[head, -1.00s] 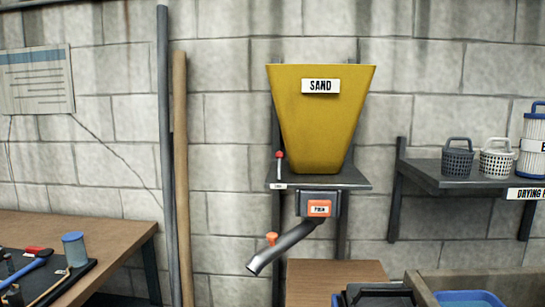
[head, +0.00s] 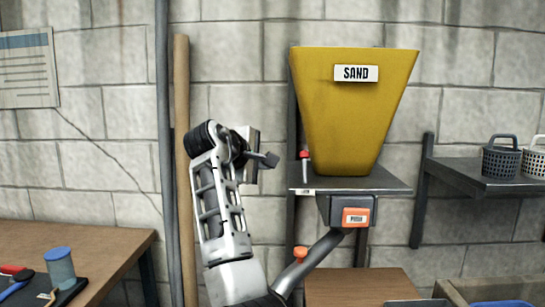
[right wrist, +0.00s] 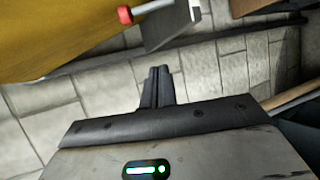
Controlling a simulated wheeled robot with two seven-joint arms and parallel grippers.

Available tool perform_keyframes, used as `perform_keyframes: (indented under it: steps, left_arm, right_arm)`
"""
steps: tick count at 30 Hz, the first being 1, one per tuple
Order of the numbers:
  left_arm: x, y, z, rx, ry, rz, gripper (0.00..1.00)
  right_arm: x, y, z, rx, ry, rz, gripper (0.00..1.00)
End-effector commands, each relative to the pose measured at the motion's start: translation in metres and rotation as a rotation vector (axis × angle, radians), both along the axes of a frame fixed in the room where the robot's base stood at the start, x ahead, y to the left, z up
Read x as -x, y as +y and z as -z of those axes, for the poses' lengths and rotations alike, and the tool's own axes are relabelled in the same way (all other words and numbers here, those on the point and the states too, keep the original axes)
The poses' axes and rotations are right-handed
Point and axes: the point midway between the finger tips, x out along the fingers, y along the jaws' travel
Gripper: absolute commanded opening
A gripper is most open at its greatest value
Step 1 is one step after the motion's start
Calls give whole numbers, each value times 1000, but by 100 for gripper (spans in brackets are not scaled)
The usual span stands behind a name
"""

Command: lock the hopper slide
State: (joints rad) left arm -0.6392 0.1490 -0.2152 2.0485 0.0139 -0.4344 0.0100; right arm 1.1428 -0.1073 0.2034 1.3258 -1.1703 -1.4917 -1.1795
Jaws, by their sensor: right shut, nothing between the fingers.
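The yellow hopper (head: 350,120) marked SAND stands on a dark wall shelf (head: 380,184). A thin upright rod with a red knob (head: 304,154) stands at the shelf's left end, above a small unreadable label (head: 304,191). Below the shelf is a grey box with an orange button (head: 356,217), and a grey slanted spout (head: 310,260) with an orange knob (head: 300,253). My right gripper (head: 268,159) is shut and empty, left of the red-knobbed rod and apart from it. In the right wrist view its fingers (right wrist: 160,72) are together; the red knob (right wrist: 125,14) is at the top. My left gripper is out of view.
A grey pipe (head: 163,120) and a wooden pole (head: 182,90) stand against the wall behind my right arm. A wall shelf with baskets (head: 501,157) is at right. A workbench (head: 100,243) with tools is at left.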

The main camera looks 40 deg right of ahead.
Motion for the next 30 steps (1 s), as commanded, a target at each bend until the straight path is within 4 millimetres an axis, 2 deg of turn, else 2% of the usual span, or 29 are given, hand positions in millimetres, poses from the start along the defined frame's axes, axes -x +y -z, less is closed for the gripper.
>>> perform_keyframes:
  steps: [1, 4, 17, 20, 30]
  left_arm:
    - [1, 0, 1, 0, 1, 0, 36]
    - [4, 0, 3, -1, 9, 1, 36]
    - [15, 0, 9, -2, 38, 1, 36]
    - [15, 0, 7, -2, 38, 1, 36]
    - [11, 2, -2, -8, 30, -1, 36]
  right_arm:
    - [-1, 0, -13, 13, 9, 1, 0]
    - [0, 0, -26, 30, 24, 2, 0]
    - [-1, -4, -27, 35, 26, 4, 0]
    - [-5, -14, -23, 36, 27, 4, 0]
    - [-26, -68, -1, 33, 27, 5, 0]
